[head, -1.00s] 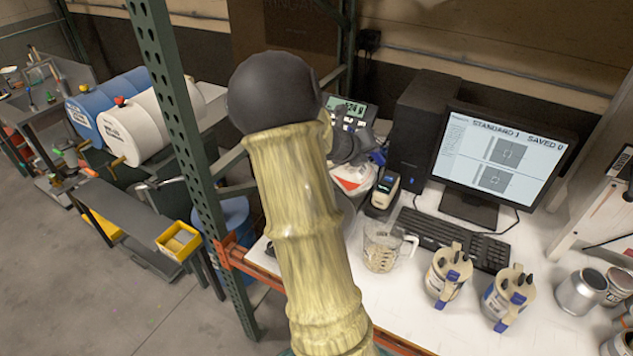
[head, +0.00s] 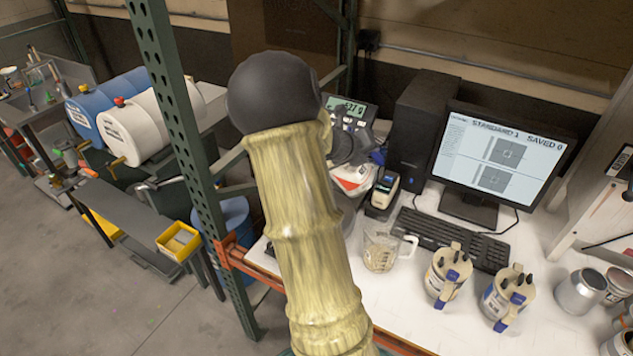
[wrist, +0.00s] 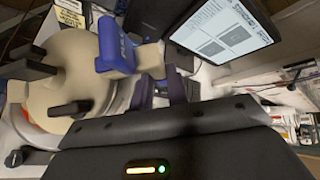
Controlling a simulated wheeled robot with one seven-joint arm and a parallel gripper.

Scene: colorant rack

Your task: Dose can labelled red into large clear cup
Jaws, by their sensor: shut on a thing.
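In the wrist view my gripper (wrist: 168,88) is shut on a beige can (wrist: 68,75) with black knobs on its lid and a blue clip. Its label cannot be read. In the head view my gripper (head: 350,150) is mostly behind my arm, at the scale, and the held can is hidden. A clear cup with a handle and markings (head: 380,250) stands on the table in front of the scale. In the wrist view a transparent edge shows beside the can; I cannot tell whether it belongs to another cup.
The scale display (head: 349,109) is lit behind my gripper. Two beige-topped cans (head: 447,276) (head: 508,298) stand right of the cup. A keyboard (head: 450,240), monitor (head: 502,160) and small handheld device (head: 383,188) are close by. A green rack post (head: 180,120) stands left of my arm.

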